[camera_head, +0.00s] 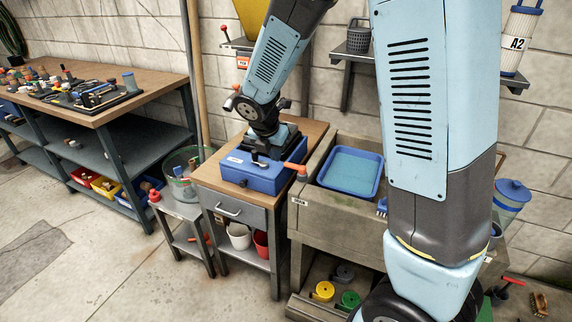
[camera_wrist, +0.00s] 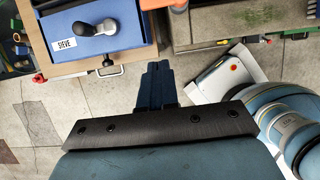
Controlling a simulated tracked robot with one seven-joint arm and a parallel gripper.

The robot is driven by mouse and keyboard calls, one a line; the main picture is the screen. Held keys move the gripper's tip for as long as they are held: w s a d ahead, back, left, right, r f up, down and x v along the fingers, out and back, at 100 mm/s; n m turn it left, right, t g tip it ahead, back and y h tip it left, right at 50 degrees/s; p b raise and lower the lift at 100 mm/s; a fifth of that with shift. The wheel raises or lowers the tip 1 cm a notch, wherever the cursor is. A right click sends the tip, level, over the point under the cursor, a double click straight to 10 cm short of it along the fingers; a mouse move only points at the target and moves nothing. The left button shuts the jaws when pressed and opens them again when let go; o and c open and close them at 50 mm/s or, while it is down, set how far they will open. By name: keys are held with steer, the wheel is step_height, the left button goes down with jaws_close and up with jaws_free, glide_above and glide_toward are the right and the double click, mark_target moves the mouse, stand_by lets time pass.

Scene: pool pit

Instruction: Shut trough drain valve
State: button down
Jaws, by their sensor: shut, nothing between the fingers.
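An orange lever handle (camera_head: 295,167) shows at the left edge of the grey stone trough (camera_head: 322,205), beside the blue box. An orange handle also shows near the top of the wrist view (camera_wrist: 252,39), lying about level across the picture. I cannot tell how its valve is set, and the drain outlet is not clearly visible. My gripper (camera_head: 262,152) is over the blue box in the head view, left of the orange handle and apart from it. In the wrist view my gripper (camera_wrist: 154,68) is shut and empty, below and left of that handle.
The blue box (camera_head: 258,172), labelled SIEVE in the wrist view, stands on a wooden-topped cabinet (camera_head: 240,205). A blue tray (camera_head: 352,170) sits in the trough. A small stand with a glass bowl (camera_head: 184,170) is left of the cabinet. Open floor lies at the front left.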

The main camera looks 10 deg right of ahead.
mark_target(286, 164)
steer(key=shift+f, duration=0.1)
steer(key=shift+w+d+f, duration=0.7)
steer(key=shift+w+f, duration=0.4)
steer(key=shift+f, duration=0.4)
steer(key=shift+w+d+f, duration=0.75)
steer(key=shift+w+f, duration=0.3)
steer(key=shift+f, duration=0.45)
steer(key=shift+w+d+f, duration=0.7)
steer(key=shift+w+f, duration=0.4)
steer(key=shift+f, duration=0.4)
